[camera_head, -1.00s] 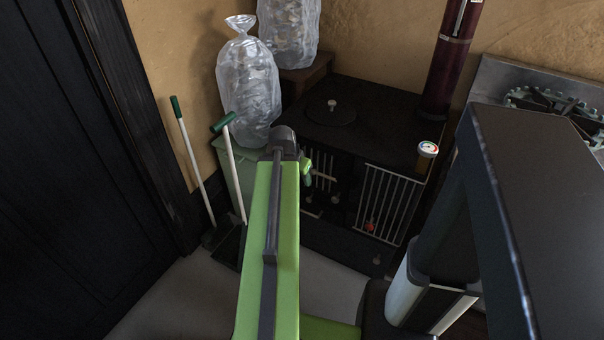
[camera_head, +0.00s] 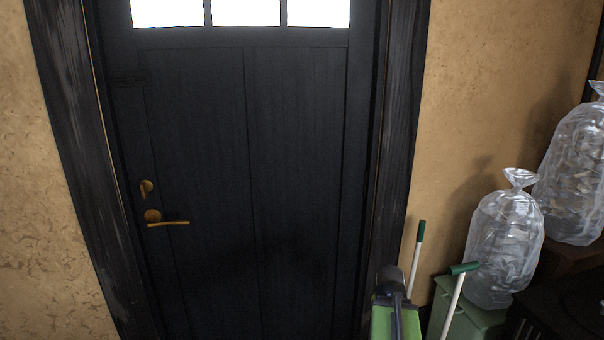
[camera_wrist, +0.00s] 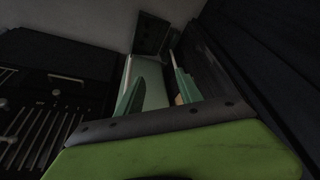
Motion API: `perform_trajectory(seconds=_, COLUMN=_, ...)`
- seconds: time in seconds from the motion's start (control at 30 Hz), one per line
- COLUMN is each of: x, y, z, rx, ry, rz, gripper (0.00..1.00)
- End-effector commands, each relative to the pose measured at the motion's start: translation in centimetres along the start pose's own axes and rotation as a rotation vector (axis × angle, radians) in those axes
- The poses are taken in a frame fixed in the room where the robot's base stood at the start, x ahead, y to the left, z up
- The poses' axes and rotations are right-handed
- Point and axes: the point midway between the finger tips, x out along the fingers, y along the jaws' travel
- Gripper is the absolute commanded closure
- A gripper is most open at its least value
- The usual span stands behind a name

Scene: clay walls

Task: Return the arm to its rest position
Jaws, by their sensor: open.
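My arm (camera_head: 392,312), green with a black joint at its top, shows at the bottom right of the head view. The gripper is hidden in the head view. The wrist view looks down past the fingers towards a pale green surface and a dark dustpan-like shape.
A dark door (camera_head: 250,180) with a brass handle (camera_head: 168,220) fills the middle. A green bin (camera_head: 470,312) bearing a clear bag (camera_head: 503,240), a larger bag (camera_head: 573,175) and two green-tipped handles (camera_head: 419,238) crowd the right. A dark stove (camera_wrist: 45,95) is left in the wrist view.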

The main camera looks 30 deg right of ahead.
Motion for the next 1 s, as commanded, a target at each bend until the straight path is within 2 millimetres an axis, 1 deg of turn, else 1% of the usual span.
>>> perform_trajectory(seconds=0.03, x=-0.8, y=-4.1, z=2.3, rx=-0.078, ry=-0.012, rz=-0.028, gripper=0.56)
perform_trajectory(seconds=0.07, x=-1.2, y=-6.3, z=3.8, rx=-0.124, ry=-0.021, rz=-0.044, gripper=0.56)
perform_trajectory(seconds=0.1, x=-1.9, y=-9.1, z=5.8, rx=-0.189, ry=-0.032, rz=-0.063, gripper=0.56)
perform_trajectory(seconds=0.17, x=-3.0, y=-12.9, z=9.3, rx=-0.287, ry=-0.051, rz=-0.091, gripper=0.56)
perform_trajectory(seconds=0.2, x=-3.8, y=-15.2, z=11.6, rx=-0.353, ry=-0.065, rz=-0.109, gripper=0.56)
perform_trajectory(seconds=0.27, x=-4.9, y=-17.9, z=15.0, rx=-0.448, ry=-0.085, rz=-0.131, gripper=0.56)
perform_trajectory(seconds=0.3, x=-5.7, y=-19.5, z=17.2, rx=-0.506, ry=-0.097, rz=-0.144, gripper=0.56)
perform_trajectory(seconds=0.37, x=-6.7, y=-21.4, z=20.3, rx=-0.591, ry=-0.117, rz=-0.161, gripper=0.56)
perform_trajectory(seconds=0.4, x=-7.3, y=-22.4, z=22.3, rx=-0.645, ry=-0.129, rz=-0.171, gripper=0.56)
perform_trajectory(seconds=0.53, x=-9.3, y=-24.7, z=28.3, rx=-0.817, ry=-0.171, rz=-0.198, gripper=0.56)
perform_trajectory(seconds=0.57, x=-9.8, y=-25.0, z=29.6, rx=-0.859, ry=-0.183, rz=-0.203, gripper=0.56)
perform_trajectory(seconds=0.6, x=-10.4, y=-25.4, z=31.4, rx=-0.918, ry=-0.2, rz=-0.209, gripper=0.56)
perform_trajectory(seconds=0.67, x=-11.2, y=-25.2, z=33.9, rx=-1.031, ry=-0.246, rz=-0.216, gripper=0.56)
perform_trajectory(seconds=0.7, x=-11.3, y=-24.1, z=34.4, rx=-1.112, ry=-0.294, rz=-0.214, gripper=0.56)
perform_trajectory(seconds=0.77, x=-11.5, y=-23.2, z=34.8, rx=-1.236, ry=-0.33, rz=-0.218, gripper=0.56)
perform_trajectory(seconds=0.8, x=-14.1, y=-23.3, z=33.8, rx=-1.222, ry=-0.325, rz=-0.218, gripper=0.56)
perform_trajectory(seconds=0.97, x=-18.6, y=-23.4, z=31.9, rx=-1.217, ry=-0.323, rz=-0.218, gripper=0.56)
perform_trajectory(seconds=1.0, x=-19.8, y=-23.4, z=31.5, rx=-1.216, ry=-0.323, rz=-0.218, gripper=0.56)
